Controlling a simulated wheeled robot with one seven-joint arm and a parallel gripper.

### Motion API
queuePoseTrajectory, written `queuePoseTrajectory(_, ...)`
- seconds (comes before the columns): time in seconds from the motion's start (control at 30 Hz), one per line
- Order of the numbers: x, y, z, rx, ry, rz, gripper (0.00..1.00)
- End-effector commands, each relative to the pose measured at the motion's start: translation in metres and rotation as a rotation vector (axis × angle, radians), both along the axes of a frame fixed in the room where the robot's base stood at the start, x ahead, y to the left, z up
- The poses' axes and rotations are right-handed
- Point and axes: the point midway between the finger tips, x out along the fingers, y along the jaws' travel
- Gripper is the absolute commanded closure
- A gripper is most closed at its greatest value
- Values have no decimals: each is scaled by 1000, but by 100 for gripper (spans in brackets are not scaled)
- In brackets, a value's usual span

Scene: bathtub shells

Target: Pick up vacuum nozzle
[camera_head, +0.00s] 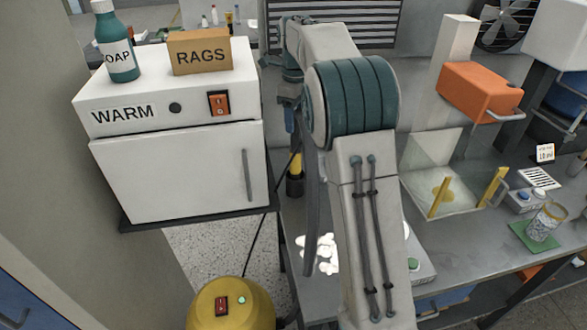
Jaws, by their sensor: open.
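A small upright black and yellow piece (295,178), which looks like the vacuum nozzle, shows in the gap between the white cabinet and my arm. A dark grey hose-like strip (313,210) hangs just right of it, and my arm hides part of that area. My arm fills the middle of the view, reaching up and away, then bending down at its far end. My gripper (292,130) is small and partly hidden beside my forearm, just above the black and yellow piece. It is open; I cannot tell whether it touches the piece.
The white WARM cabinet (180,170) carries a SOAP bottle (119,50) and a RAGS box (199,53). A yellow vacuum body (215,305) stands below.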

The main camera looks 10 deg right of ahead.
Motion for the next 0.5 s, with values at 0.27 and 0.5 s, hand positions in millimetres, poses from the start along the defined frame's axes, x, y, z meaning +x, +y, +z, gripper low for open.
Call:
queuePoseTrajectory(0.27, -1, -1, -53, 0, 5, -4, 45)
queuePoseTrajectory(0.5, 0, 0, -79, 0, 2, -2, 45)
